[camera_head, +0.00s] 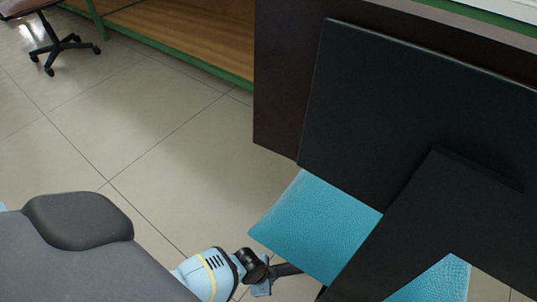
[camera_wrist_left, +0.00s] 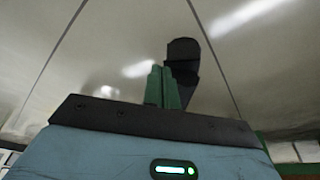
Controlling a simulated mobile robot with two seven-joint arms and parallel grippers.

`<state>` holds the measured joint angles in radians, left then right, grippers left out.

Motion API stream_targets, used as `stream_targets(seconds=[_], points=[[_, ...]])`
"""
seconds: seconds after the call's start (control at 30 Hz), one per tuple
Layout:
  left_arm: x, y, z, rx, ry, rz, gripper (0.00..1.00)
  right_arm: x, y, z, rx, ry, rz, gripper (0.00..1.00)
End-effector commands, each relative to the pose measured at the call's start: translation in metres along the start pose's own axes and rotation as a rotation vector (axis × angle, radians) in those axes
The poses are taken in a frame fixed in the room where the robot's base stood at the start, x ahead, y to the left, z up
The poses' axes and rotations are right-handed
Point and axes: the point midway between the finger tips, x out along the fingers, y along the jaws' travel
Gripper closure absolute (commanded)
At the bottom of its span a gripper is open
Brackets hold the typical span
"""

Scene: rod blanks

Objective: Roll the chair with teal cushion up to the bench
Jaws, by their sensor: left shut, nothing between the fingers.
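The chair's teal cushion (camera_head: 316,223) shows in the lower middle of the head view. Large black panels (camera_head: 405,115) stand over it and hide much of it; a second teal patch shows at the lower right. I cannot tell which panels belong to the chair. The chair's base is hidden. The bench, probably the dark brown body (camera_head: 280,85), stands behind the panels. My left gripper (camera_head: 262,287) is low beside the cushion's near left edge, close to a dark bar. In the left wrist view its green fingers (camera_wrist_left: 164,88) are shut and empty, with a dark piece (camera_wrist_left: 183,62) beyond them.
Another chair on a black castor base (camera_head: 58,47) stands at the top left. A green-framed wooden shelf (camera_head: 185,32) runs along the back. The tiled floor (camera_head: 165,120) between them and the teal cushion is clear.

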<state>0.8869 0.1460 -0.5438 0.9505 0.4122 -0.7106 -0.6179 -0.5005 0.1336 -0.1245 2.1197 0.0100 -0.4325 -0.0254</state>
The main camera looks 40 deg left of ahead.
Motion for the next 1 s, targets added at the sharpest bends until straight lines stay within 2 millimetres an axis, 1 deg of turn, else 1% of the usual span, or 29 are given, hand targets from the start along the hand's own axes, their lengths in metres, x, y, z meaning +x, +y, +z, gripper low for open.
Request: stream_targets(seconds=[0.3, 0.5, 0.8, 1.0], points=[[0.000, 0.000, 0.000, 0.000, 0.000, 0.000, 1.00, -0.003, -0.001, 0.009, 0.002, -0.018, -0.002, 0.64], [0.000, 0.000, 0.000, 0.000, 0.000, 0.000, 1.00, -0.003, -0.001, 0.009, 0.002, -0.019, -0.001, 0.64], [0.000, 0.001, 0.001, 0.000, 0.000, 0.001, 1.00, -0.001, 0.000, 0.005, 0.000, -0.010, 0.000, 0.64], [-0.003, 0.007, 0.008, -0.001, -0.002, 0.001, 1.00, -0.003, 0.001, -0.001, -0.004, 0.000, 0.002, 0.64]])
